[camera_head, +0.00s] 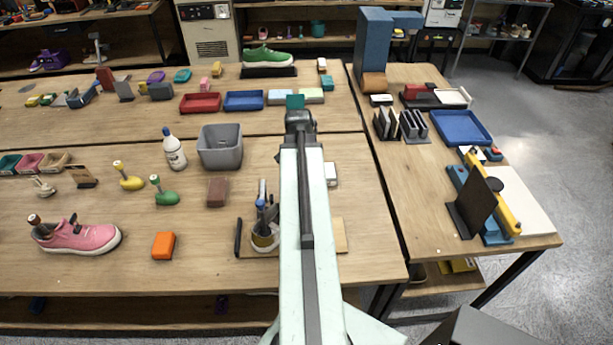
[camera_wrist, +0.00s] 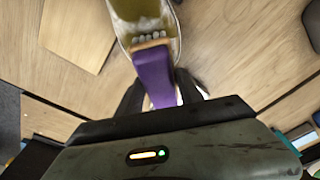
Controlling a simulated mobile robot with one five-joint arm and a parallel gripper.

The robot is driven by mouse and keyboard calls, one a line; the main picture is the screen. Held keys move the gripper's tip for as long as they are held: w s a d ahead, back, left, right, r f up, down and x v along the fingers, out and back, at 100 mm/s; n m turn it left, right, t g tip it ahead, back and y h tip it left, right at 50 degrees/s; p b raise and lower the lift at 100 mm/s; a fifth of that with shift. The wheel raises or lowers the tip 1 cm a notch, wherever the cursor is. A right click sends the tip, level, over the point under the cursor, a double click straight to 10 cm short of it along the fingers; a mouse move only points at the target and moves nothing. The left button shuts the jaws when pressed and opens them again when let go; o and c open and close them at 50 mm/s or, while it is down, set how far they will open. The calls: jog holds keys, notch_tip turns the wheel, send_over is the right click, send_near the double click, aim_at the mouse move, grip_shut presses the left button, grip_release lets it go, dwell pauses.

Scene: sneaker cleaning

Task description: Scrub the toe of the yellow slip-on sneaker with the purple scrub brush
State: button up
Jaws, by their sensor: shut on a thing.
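The purple scrub brush (camera_wrist: 152,75) is clamped between the dark fingers of my gripper (camera_wrist: 160,92) in the wrist view. Its tan end with pale bristles points toward the top of that picture. The yellow slip-on sneaker (camera_wrist: 130,10), olive-yellow with a pale rim, shows only in part at the top edge of the wrist view. The bristles overlap the sneaker's near end; I cannot tell whether they touch it. In the head view my arm hides the brush and the gripper's fingers, and I cannot make out the yellow sneaker.
A pink sneaker (camera_head: 75,236) and an orange block (camera_head: 163,245) lie at the front left. A grey bin (camera_head: 220,148) and a white bottle (camera_head: 174,150) stand left of my arm. A tool cup (camera_head: 264,238) is close beside it. A green sneaker (camera_head: 267,56) is at the back.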

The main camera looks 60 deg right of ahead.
jog(key=w, duration=0.4)
jog(key=shift+d+f, duration=0.1)
jog(key=shift+f, duration=0.05)
jog(key=shift+f+b, duration=0.4)
jog(key=shift+b, duration=0.15)
jog(key=shift+s, duration=0.15)
jog(key=shift+s+a+r, duration=0.1)
jog(key=shift+s+a, duration=0.05)
jog(key=shift+s, duration=1.1)
jog(key=shift+s+a+r, duration=0.1)
jog(key=shift+s+a, duration=0.05)
jog(key=shift+s, duration=1.05)
jog(key=s, duration=0.2)
jog(key=shift+s+d, duration=0.2)
jog(key=shift+s, duration=0.1)
